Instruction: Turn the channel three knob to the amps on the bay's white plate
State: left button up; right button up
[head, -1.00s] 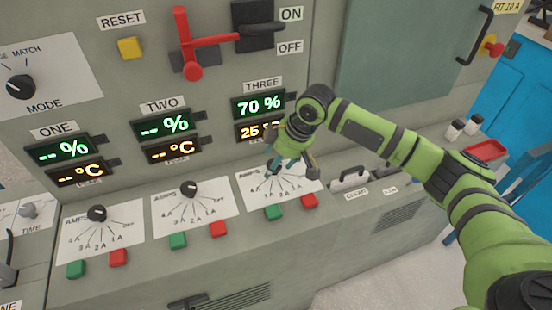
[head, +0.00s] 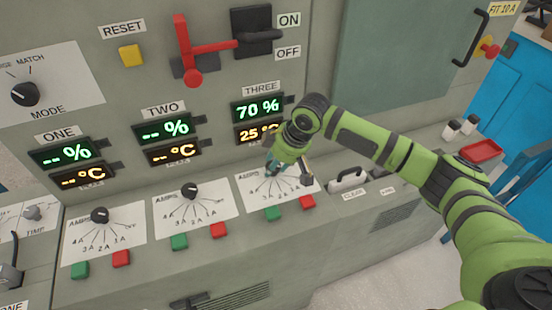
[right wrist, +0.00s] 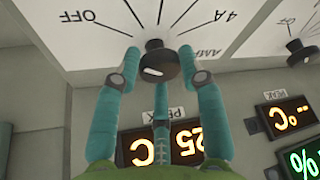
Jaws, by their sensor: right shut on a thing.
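The channel three dial plate (head: 250,203) is white, with amp marks in a fan, below the THREE displays. OFF and 4A show upside down on the plate there. I cannot tell which mark the knob points to. A yellowish plate (head: 506,8) at the top right reads FIT 10 A. My left gripper is not in view.
A green button (head: 274,213) and a red button (head: 307,202) sit just below the channel three plate. The channel two knob (head: 190,190) and channel one knob (head: 100,215) stand to the left. A grey handle (head: 348,179) is right of the plate.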

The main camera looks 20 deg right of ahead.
jog(key=m+p, duration=0.2)
jog(key=p, duration=0.1)
jog(key=m+h+p, duration=0.1)
jog(key=m+p, duration=0.2)
jog(key=p, duration=0.1)
jog(key=r+m+t+h+p, duration=0.1)
jog(key=m+p, duration=0.1)
jog(key=p, duration=0.2)
jog(key=shift+a+m, duration=0.3)
jog(key=shift+a, duration=0.1)
jog(key=shift+w+f+m+h+p, duration=0.15)
jog(key=shift+m+h+p, duration=0.45)
jog(key=shift+m+p, duration=0.65)
jog(key=shift+m, duration=0.25)
jog(key=shift+w+d+h, duration=0.1)
jog(key=shift+h, duration=0.2)
jog(key=o, duration=1.1)
jog(key=shift+o, duration=0.2)
jog(key=shift+f, duration=0.2)
